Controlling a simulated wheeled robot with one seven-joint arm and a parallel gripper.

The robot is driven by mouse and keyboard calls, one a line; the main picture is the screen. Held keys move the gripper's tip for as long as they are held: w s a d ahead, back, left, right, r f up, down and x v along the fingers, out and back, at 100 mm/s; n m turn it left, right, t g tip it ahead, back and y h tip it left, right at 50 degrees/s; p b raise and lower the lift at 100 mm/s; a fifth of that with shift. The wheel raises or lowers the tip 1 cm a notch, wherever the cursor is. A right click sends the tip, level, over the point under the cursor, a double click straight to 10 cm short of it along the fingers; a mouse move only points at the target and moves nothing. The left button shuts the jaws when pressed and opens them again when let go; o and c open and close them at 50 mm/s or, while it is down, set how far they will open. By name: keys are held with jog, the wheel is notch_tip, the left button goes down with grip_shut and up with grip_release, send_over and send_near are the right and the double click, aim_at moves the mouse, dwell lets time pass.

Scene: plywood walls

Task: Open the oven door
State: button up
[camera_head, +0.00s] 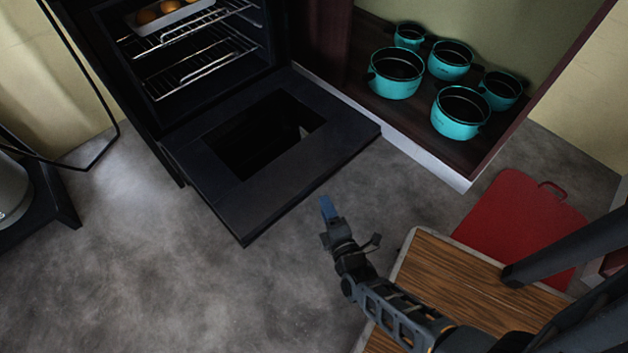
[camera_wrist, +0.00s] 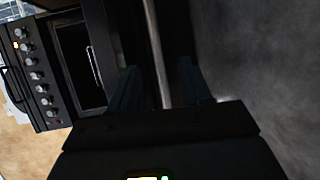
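The black oven door (camera_head: 285,180) is swung down and lies about level in front of the oven, with a dark window opening in its middle. The oven cavity (camera_head: 190,50) is exposed, with wire racks inside.
A tray with round brown food (camera_head: 165,14) sits on the upper rack. Several turquoise pots (camera_head: 396,75) stand in an open cabinet to the right. A wood-topped surface (camera_head: 450,275) and a red board (camera_head: 520,225) are at right. Grey floor (camera_head: 210,285) is clear at front left.

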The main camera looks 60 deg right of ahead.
jog(key=shift+f+p+v, duration=0.15)
jog(key=shift+p+v, duration=0.1)
jog(key=shift+v, duration=1.7)
jog(key=shift+f+p+v, duration=0.15)
jog(key=shift+p+v, duration=0.05)
jog(key=shift+v, duration=1.7)
jog(key=shift+c, duration=0.3)
jog(key=shift+s+a, duration=0.1)
jog(key=f+p+v, duration=0.1)
jog(key=v, duration=0.6)
jog(key=shift+s+a+r+p, duration=0.15)
jog(key=shift+s+r+p, duration=0.15)
jog(key=shift+r, duration=0.2)
jog(key=w+d+f+t+b, duration=0.1)
jog(key=w+d+b, duration=0.5)
jog(key=w+d, duration=0.8)
jog(key=w+f, duration=0.1)
jog(key=w, duration=0.2)
jog(key=shift+w, duration=0.35)
